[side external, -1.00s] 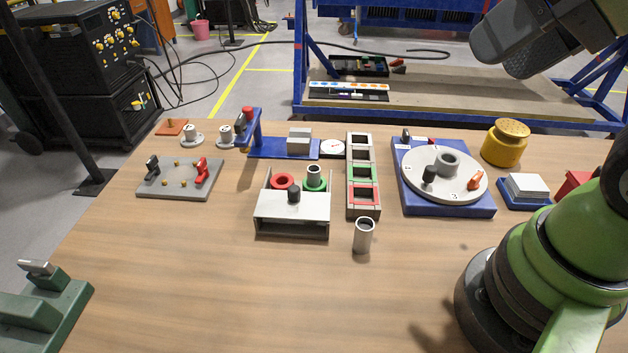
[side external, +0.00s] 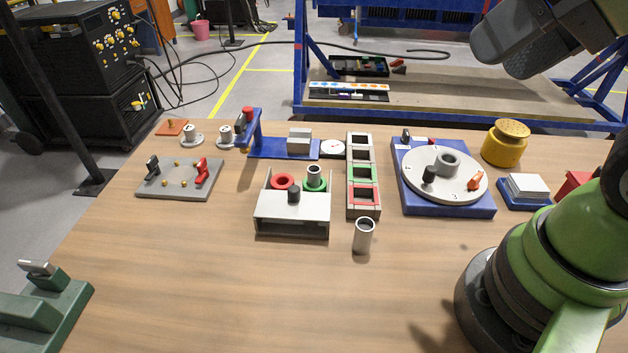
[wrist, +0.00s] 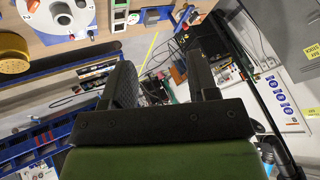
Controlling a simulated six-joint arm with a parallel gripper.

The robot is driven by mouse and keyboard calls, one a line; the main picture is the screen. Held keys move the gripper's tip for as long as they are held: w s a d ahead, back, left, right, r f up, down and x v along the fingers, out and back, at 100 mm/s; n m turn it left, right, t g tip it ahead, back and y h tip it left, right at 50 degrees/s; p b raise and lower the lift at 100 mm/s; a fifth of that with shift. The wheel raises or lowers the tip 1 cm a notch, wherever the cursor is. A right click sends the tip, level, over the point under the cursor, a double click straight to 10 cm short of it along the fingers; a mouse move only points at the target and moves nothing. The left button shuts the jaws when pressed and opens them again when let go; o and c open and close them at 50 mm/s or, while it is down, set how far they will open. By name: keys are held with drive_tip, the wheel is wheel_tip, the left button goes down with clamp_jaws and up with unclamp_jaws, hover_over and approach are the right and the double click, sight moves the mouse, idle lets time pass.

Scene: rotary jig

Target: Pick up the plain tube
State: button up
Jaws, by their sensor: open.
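A plain grey tube (side external: 363,236) stands upright on the bare wood in the side external view, in front of the long rack with coloured square openings. Another short grey tube (side external: 314,176) stands at the green ring on the small grey stand. My gripper (wrist: 160,62) shows in the wrist view with its two dark fingers apart and nothing between them. It points away from the bench top, towards the room, far from the plain tube. The plain tube cannot be made out in the wrist view.
A blue-based rotary table (side external: 445,208) with a pale disc is behind and right of the tube. The grey stand (side external: 292,212) is to its left, the rack (side external: 363,212) just behind. A yellow pot (side external: 505,148) stands at the back right. The bench front is largely clear.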

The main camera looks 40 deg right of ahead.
idle(0.4)
drive_tip(key=c, duration=0.3)
